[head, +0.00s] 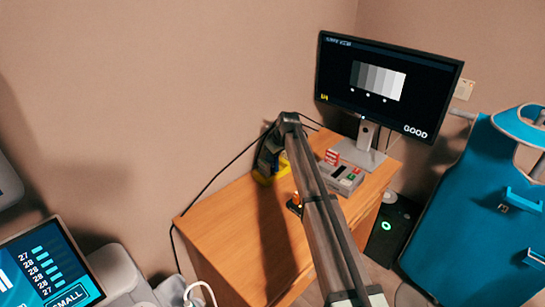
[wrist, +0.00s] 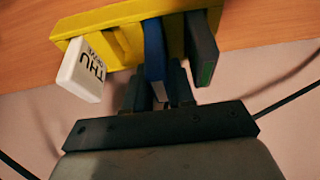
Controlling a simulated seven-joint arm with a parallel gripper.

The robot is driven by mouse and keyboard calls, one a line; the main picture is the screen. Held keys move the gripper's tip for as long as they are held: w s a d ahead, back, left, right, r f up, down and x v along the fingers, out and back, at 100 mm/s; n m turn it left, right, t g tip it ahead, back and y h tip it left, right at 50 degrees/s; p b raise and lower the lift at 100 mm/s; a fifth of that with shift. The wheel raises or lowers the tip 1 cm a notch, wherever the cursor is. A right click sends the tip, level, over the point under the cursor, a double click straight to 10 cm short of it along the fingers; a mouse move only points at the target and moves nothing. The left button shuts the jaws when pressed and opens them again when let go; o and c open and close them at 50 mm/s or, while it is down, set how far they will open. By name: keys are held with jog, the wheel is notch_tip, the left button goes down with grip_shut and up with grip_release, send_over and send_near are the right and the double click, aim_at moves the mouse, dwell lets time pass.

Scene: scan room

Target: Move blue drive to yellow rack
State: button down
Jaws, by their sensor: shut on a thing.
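The yellow rack (wrist: 118,12) lies across the top of the wrist view, and part of it shows on the desk in the head view (head: 263,180). My gripper (wrist: 157,82) is shut on the near end of the blue drive. In the head view my arm hides much of the rack, and the blue drive cannot be made out.
A grey console (head: 342,180) with coloured buttons and a red item (head: 332,156) stand right of my arm on the wooden desk (head: 235,225). A small dark and orange object (head: 295,204) sits close to my arm. The monitor (head: 385,85) stands behind. The desk's left front is clear.

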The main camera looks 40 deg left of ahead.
jog(key=shift+f, duration=0.45)
dwell(0.4)
jog(key=c, duration=0.9)
grip_release()
jog(key=shift+o, duration=0.4)
jog(key=shift+o, duration=0.5)
jog(key=shift+r, duration=3.5)
